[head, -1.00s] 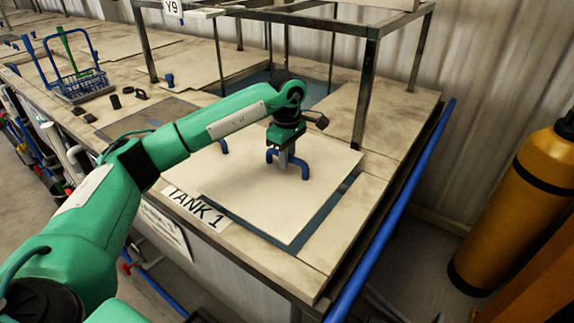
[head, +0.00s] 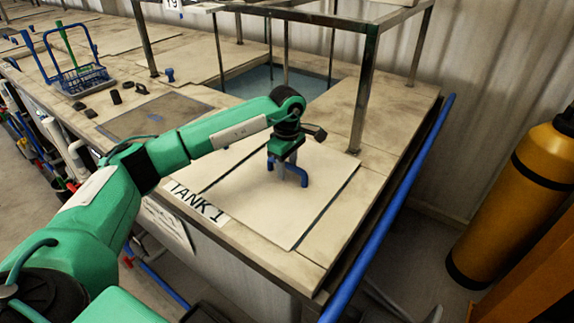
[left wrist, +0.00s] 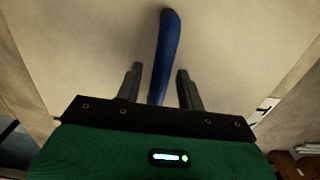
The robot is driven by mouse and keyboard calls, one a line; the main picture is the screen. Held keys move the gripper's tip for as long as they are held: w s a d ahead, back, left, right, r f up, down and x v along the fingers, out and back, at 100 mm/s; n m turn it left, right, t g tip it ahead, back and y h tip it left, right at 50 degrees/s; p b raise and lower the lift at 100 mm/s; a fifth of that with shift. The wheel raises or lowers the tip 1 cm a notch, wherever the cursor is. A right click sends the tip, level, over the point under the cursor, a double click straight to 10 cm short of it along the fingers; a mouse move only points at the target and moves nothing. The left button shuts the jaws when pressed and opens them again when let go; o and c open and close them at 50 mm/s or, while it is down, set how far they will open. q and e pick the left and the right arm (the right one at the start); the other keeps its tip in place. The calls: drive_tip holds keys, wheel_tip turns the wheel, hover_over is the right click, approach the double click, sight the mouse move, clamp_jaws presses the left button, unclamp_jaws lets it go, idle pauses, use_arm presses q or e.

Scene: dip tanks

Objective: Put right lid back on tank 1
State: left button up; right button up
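The right lid (head: 310,215) of tank 1 is a pale flat panel lying over the opening beside the TANK 1 label (head: 198,201). It looks level with the surrounding top, with a thin dark gap along its right edge. Its blue handle (head: 293,177) also shows in the left wrist view (left wrist: 165,55). My left gripper (head: 287,172) is down over the handle. In the left wrist view its two fingers (left wrist: 160,83) straddle the handle, with small gaps beside it, so it looks open. My right gripper is in neither view.
A metal frame (head: 366,85) stands behind the lid, over an open tank with bluish liquid (head: 262,80). A blue basket (head: 78,75) and small dark items sit at the left. A blue pipe (head: 395,205) runs along the right edge; a yellow cylinder (head: 520,200) stands beyond.

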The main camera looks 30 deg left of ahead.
sight(287, 163)
use_arm(q)
drive_tip(key=shift+r, duration=0.1)
drive_tip(key=shift+r, duration=0.2)
wheel_tip(287, 163, up, 12)
drive_tip(key=b, duration=0.4)
drive_tip(key=shift+f+b, duration=0.2)
drive_tip(key=shift+b, duration=0.1)
